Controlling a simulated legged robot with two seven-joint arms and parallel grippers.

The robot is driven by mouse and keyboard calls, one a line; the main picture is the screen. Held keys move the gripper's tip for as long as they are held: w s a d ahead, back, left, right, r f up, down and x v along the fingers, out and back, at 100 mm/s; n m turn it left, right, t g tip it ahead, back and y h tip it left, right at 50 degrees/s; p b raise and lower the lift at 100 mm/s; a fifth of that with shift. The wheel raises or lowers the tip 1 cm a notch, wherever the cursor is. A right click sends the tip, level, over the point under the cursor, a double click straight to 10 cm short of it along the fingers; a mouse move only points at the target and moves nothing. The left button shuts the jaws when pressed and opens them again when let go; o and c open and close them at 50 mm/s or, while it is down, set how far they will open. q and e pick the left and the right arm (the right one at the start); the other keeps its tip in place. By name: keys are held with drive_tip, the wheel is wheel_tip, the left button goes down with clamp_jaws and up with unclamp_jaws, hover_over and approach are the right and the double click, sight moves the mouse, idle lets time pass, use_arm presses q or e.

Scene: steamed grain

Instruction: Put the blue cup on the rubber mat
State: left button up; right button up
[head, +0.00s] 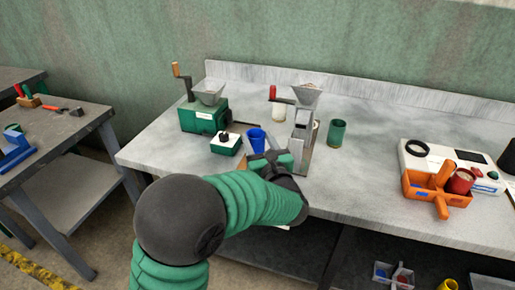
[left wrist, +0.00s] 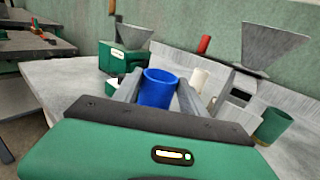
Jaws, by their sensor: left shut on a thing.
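The blue cup (head: 256,138) is upright over the grey bench, between the green grinder and the grey mill in the head view. My left gripper (head: 264,155) is shut on it. In the left wrist view the blue cup (left wrist: 157,90) stands between the two grey fingers of the left gripper (left wrist: 160,95), its open rim facing up. The head view does not show clearly whether the cup touches the bench. I cannot make out the rubber mat for certain; my arm hides part of the bench front. My right gripper is not in view.
A green grinder (head: 205,115), a green box with a black knob (head: 226,144) and a grey mill (head: 303,124) stand close around the cup. A green cup (head: 337,132) stands right of the mill. An orange caddy (head: 422,190) is farther right. Bench between them is clear.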

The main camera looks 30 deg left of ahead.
sight(258, 150)
use_arm(q)
drive_tip(key=shift+w+a+f, duration=0.25)
drive_tip(key=shift+a+f, duration=0.05)
drive_tip(key=shift+a, duration=0.3)
drive_tip(key=shift+w+a+f, duration=0.2)
drive_tip(key=shift+a+f, duration=0.1)
drive_tip(key=shift+a, duration=0.25)
drive_tip(key=shift+d+f+b, duration=0.2)
drive_tip(key=shift+f, duration=0.4)
drive_tip(key=shift+d+f+b, duration=0.2)
drive_tip(key=shift+f, duration=0.4)
drive_tip(key=shift+d, duration=0.4)
drive_tip(key=o, duration=1.1)
drive_tip(key=shift+a, duration=0.1)
drive_tip(key=o, duration=0.4)
drive_tip(key=shift+a+f, duration=0.1)
drive_tip(key=shift+a, duration=0.25)
drive_tip(key=shift+o, duration=0.2)
drive_tip(key=shift+d, duration=0.15)
drive_tip(key=shift+d+r, duration=0.1)
drive_tip(key=shift+r, duration=0.2)
drive_tip(key=v, duration=1.2)
drive_tip(key=shift+f, duration=0.2)
